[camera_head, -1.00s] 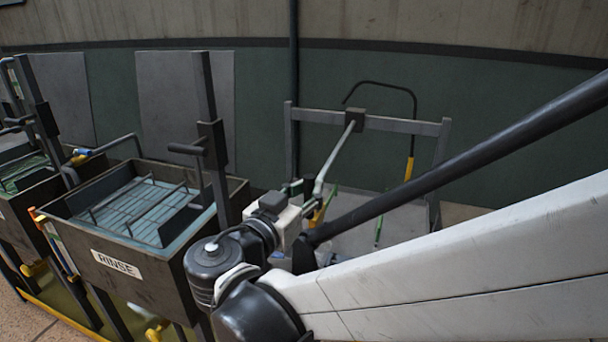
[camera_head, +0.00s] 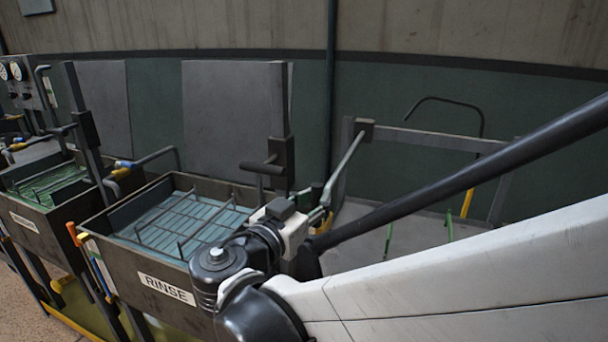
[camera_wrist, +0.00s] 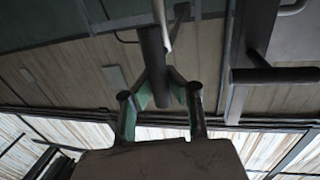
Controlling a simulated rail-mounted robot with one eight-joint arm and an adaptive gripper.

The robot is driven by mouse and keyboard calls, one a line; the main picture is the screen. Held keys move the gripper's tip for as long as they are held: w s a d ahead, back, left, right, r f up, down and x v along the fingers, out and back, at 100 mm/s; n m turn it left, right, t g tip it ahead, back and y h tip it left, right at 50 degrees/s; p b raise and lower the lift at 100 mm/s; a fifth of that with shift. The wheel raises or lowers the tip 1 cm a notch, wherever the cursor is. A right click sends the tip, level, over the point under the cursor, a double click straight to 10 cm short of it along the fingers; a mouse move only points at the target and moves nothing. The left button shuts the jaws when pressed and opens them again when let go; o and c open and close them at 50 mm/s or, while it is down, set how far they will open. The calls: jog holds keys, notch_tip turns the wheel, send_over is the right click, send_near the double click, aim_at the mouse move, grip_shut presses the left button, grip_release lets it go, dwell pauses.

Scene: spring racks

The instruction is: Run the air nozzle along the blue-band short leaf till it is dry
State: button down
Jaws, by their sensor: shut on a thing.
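My gripper (camera_head: 320,213) is in front of the right rear corner of the rinse tank. In the wrist view my gripper (camera_wrist: 161,84) has its two fingers closed about a dark cylinder (camera_wrist: 153,60), which looks like a handle. A grey rod (camera_head: 345,163) runs from the gripper up to a dark block (camera_head: 364,126) near the left end of a grey crossbar. I cannot tell whether this is the air nozzle. Green strips (camera_head: 449,226) stand low under the crossbar. I cannot make out a blue band on any leaf.
The rinse tank (camera_head: 166,288) holds a wire rack in pale water. Another tank (camera_head: 27,222) with a green rack stands left of it. A dark post (camera_head: 278,120) rises at the rinse tank. A hooked pipe with a yellow sleeve (camera_head: 467,203) stands behind the crossbar (camera_head: 430,139).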

jog(key=shift+w+a, duration=0.1)
jog(key=shift+a, duration=0.05)
jog(key=c, duration=1.6)
grip_release()
jog(key=shift+a, duration=0.15)
jog(key=v, duration=1.2)
